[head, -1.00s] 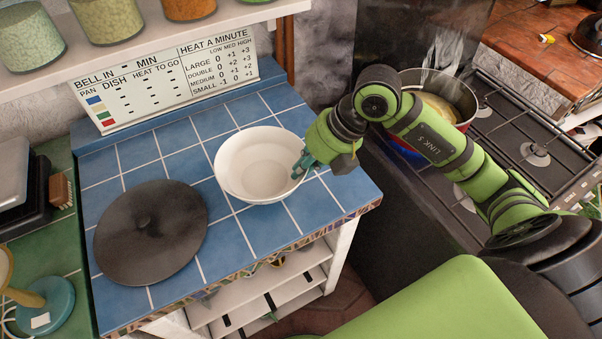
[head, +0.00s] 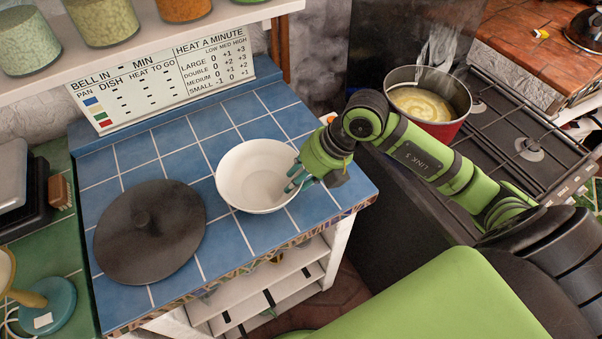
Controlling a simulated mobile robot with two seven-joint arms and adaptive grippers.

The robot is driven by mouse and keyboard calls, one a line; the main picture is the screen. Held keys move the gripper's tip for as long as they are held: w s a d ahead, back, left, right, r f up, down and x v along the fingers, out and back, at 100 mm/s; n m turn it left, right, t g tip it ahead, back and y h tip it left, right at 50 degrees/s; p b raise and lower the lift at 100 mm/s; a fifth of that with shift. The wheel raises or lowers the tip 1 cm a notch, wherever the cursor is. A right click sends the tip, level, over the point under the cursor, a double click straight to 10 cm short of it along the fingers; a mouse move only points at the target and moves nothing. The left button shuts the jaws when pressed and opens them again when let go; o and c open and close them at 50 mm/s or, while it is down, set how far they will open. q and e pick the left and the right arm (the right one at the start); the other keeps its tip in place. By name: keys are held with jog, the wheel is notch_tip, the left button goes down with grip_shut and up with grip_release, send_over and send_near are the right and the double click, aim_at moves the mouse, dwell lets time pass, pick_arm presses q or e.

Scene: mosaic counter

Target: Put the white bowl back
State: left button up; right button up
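The white bowl (head: 247,182) sits upright on the blue tiled counter (head: 228,240), right of a dark round lid. It looks empty. My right gripper (head: 293,179) is at the bowl's right rim, with its teal fingers overlapping the rim and the inner wall in the view. Whether the fingers are closed on the rim cannot be told. My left gripper is not in view.
The dark lid (head: 150,240) lies on the counter's left part. A red pot (head: 436,130) with pale steaming contents stands on the stove to the right. A shelf with jars (head: 105,18) overhangs the back. Open shelves (head: 270,297) lie under the counter's front.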

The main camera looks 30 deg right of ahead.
jog(key=b+v, duration=0.2)
jog(key=v, duration=1)
jog(key=shift+a, duration=0.1)
